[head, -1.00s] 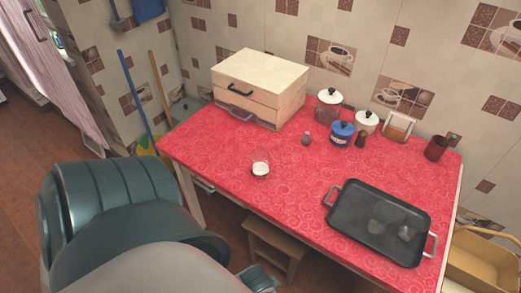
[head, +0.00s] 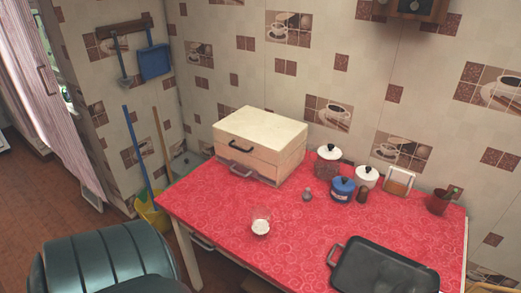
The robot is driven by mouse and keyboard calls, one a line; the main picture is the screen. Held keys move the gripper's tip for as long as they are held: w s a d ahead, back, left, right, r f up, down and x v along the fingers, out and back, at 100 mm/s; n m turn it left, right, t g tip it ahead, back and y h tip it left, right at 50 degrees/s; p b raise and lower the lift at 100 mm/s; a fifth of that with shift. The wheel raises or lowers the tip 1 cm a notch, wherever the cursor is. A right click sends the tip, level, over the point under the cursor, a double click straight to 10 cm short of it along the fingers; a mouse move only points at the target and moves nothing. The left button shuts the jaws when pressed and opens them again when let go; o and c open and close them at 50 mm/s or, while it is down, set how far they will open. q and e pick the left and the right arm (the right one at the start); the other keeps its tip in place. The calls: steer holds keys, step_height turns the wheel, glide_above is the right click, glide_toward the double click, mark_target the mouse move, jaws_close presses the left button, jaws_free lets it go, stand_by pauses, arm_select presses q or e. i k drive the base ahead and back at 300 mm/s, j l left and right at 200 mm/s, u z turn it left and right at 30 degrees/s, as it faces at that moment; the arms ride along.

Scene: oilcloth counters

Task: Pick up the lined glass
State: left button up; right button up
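A small clear glass (head: 261,222) with a white lower part stands upright on the red patterned table, left of the middle. I cannot make out lines on it at this size. A dark tray (head: 350,262) with handles lies at the table's front right, cut off by the bottom edge of the picture. Faint clear shapes seem to be on the tray, too unclear to name. Neither of my grippers is in view, and nothing is touching the glass.
A cream box (head: 262,133) with dark handles stands behind the glass. Several canisters, including a blue one (head: 342,191), a napkin holder (head: 398,182) and a dark red cup (head: 438,204) line the back. The red table (head: 215,215) is clear around the glass.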

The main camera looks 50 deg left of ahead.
mark_target(260, 214)
steer(key=i, duration=0.5)
steer(key=u, duration=1.95)
